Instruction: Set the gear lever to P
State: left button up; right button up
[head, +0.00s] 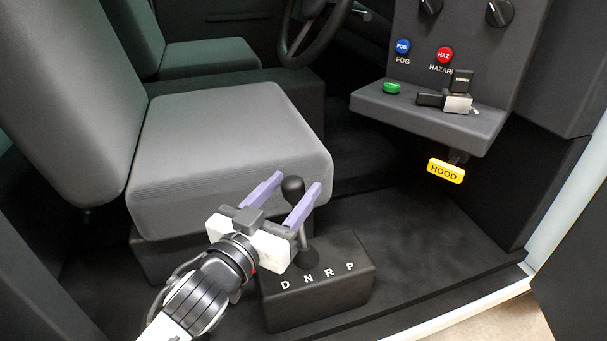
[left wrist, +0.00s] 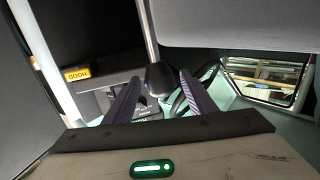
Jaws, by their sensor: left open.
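The gear lever (head: 292,187) has a black ball knob on a thin metal shaft. It rises from a dark console box (head: 330,298) marked D, N, R, P. The lever leans left, toward the D side and away from P; its exact slot is hard to tell. My left gripper (head: 299,182) is open, its two purple fingers on either side of the knob. In the left wrist view the knob (left wrist: 161,79) sits between the fingers, with gaps beside it. My right gripper is not in view.
A grey seat (head: 225,140) stands just behind and left of the gripper. A dashboard shelf (head: 430,118) at the right carries a green button (head: 391,88) and a key-like block, with a yellow HOOD handle (head: 445,171) below. The floor right of the console is clear.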

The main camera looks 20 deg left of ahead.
pick_arm(q)
jog(key=w, duration=0.2)
jog(key=w+d, duration=0.1)
jog(key=w, duration=0.2)
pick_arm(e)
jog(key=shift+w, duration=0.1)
